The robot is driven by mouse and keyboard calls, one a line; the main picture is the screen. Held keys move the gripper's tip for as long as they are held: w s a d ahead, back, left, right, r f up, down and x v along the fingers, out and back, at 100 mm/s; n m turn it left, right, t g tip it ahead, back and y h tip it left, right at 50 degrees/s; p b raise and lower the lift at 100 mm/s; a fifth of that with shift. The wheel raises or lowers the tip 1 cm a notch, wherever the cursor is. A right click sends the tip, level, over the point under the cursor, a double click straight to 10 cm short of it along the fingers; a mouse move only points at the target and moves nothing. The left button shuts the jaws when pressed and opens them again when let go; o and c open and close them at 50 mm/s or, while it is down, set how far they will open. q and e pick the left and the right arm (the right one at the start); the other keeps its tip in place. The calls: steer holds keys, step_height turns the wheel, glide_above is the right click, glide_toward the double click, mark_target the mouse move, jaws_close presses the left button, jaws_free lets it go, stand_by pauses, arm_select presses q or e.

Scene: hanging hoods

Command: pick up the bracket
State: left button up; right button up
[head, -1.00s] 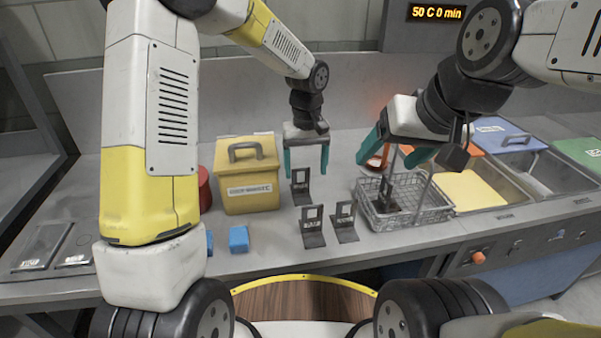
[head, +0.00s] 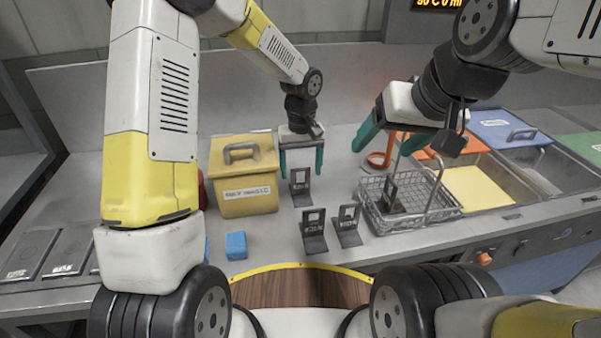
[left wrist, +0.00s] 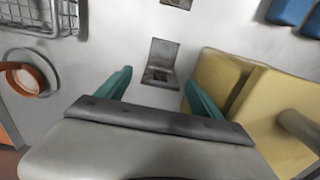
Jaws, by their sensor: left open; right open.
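Several dark L-shaped brackets stand on the grey counter. The rear bracket (head: 300,187) stands just below my left gripper (head: 302,172), which is open and empty with its teal fingers pointing down. In the left wrist view this bracket (left wrist: 161,62) lies ahead of the gap between the open fingers (left wrist: 158,88), apart from them. Two more brackets, a left one (head: 313,230) and a right one (head: 347,224), stand nearer the front. Another bracket (head: 389,194) is inside the wire basket (head: 415,222). My right gripper (head: 408,148) is open and empty above the basket.
A yellow box (head: 246,200) with a handle stands close left of my left gripper. A blue block (head: 236,245) sits in front of it. An orange ring-shaped item (head: 379,160) is behind the basket. Coloured-lid bins (head: 478,188) are at the right. Counter between box and basket is partly free.

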mark_target(301, 183)
arm_select(q)
step_height(301, 183, down, 4)
steer(key=shift+w+r, duration=0.1)
steer(key=shift+r, duration=0.05)
jaws_close()
steer(key=shift+r, duration=0.1)
